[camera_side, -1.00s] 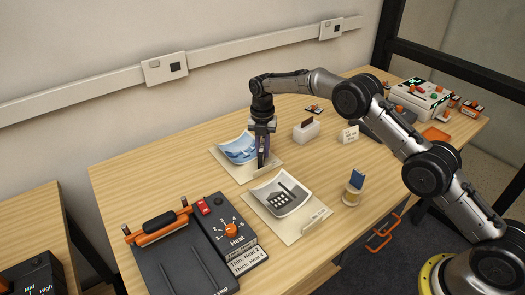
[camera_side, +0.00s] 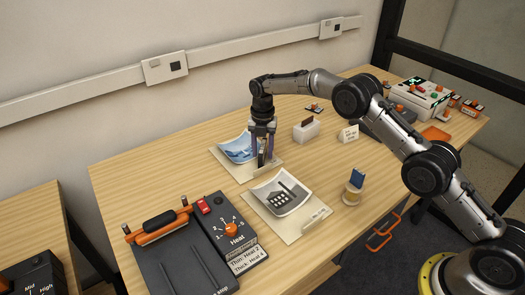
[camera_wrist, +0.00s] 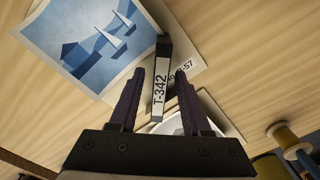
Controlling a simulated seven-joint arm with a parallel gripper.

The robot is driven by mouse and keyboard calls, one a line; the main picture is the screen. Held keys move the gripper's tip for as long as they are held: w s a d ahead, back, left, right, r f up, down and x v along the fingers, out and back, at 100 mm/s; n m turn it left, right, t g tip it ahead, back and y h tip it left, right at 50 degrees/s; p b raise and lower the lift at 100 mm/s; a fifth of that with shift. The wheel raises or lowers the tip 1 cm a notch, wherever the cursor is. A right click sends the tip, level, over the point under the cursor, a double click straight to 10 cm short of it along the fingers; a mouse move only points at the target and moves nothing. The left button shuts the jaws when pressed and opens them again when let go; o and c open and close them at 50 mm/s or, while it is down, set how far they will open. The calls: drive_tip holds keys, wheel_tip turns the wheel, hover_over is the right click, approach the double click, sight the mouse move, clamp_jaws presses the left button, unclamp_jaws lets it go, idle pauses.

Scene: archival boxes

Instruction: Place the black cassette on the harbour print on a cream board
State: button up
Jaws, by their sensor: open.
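The black cassette (camera_side: 262,158) stands upright on the right-hand part of the harbour print's cream board (camera_side: 243,176). Its white label reading T-342 faces up in the wrist view (camera_wrist: 160,92). The blue harbour print (camera_side: 236,147) has curled edges and lies left of the cassette; its white sails show in the wrist view (camera_wrist: 90,40). My gripper (camera_wrist: 160,72) is open, with one finger on each side of the cassette and a gap at both. Whether the cassette overlaps the picture itself cannot be told.
A small white box (camera_side: 306,131), a card stand (camera_side: 348,135) and a spool with a blue card (camera_side: 354,187) stand to the right. A heat device (camera_side: 225,232) is at front left.

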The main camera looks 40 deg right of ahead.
sight(263, 147)
wheel_tip(263, 147, up, 12)
idle(0.4)
drive_tip(key=s+d+r+m+t, duration=0.3)
drive_tip(key=s+r+m, duration=1)
drive_tip(key=s+r, duration=0.65)
drive_tip(key=s+f+m+t, duration=0.1)
drive_tip(key=s+m, duration=0.3)
drive_tip(key=s, duration=0.4)
drive_tip(key=s+d+f+m, duration=0.1)
drive_tip(key=s+f+m, duration=0.3)
drive_tip(key=s, duration=0.5)
drive_tip(key=s+d+f+m+t, duration=0.1)
drive_tip(key=s+f+m, duration=0.1)
drive_tip(key=s+m, duration=0.4)
drive_tip(key=s, duration=0.3)
drive_tip(key=shift+f+t, duration=0.3)
drive_tip(key=shift+f, duration=0.1)
